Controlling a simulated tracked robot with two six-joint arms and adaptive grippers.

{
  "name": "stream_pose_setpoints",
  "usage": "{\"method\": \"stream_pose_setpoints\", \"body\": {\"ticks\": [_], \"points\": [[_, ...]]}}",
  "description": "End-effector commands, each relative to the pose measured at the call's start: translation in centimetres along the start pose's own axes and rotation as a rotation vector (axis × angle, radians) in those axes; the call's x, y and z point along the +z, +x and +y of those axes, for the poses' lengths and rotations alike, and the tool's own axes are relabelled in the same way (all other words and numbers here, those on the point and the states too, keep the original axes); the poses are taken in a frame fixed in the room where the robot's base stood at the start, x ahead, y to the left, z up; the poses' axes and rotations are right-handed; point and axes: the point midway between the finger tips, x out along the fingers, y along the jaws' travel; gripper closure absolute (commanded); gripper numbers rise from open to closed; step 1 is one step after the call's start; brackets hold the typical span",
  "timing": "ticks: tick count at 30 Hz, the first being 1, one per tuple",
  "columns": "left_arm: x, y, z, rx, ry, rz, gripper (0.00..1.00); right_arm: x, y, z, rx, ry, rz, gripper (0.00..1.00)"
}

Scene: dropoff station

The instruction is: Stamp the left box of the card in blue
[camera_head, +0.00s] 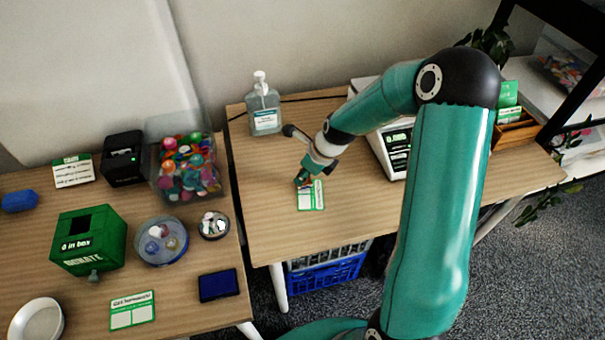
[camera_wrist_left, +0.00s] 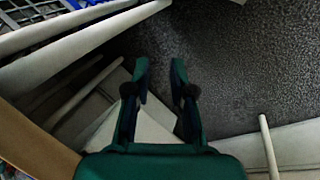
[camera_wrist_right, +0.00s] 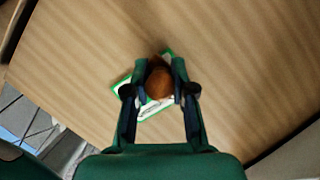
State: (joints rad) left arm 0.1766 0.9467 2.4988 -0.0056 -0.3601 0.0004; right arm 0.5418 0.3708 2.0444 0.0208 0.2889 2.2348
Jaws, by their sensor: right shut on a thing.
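A white card with green edges (camera_head: 313,197) lies on the right-hand table, partly covered by my right gripper (camera_head: 303,179). The right gripper is shut on a stamp with a rounded brown handle (camera_wrist_right: 159,84), which shows between its fingers in the right wrist view. The stamp is over the card (camera_wrist_right: 123,88); its foot is hidden, so I cannot tell whether it touches or which box is under it. A dark blue pad (camera_head: 218,285) lies on the left table. My left gripper (camera_wrist_left: 160,72) is open and empty, with the floor beyond it.
On the left table are another green-edged card (camera_head: 132,311), a green donation box (camera_head: 88,240), a round clear dish (camera_head: 162,256) and a bin of colourful items (camera_head: 186,168). A sanitizer bottle (camera_head: 264,106) and a device with a screen (camera_head: 396,145) stand behind my right gripper.

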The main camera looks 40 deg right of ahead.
Motion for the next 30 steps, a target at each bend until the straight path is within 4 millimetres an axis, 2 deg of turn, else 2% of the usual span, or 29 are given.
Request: {"method": "stream_pose_setpoints", "body": {"ticks": [30], "points": [[0.0,0.4,-0.14,0.0,0.0,0.0,0.77,-0.2,0.67,0.04,0.001,-0.001,0.0,0.98]]}}
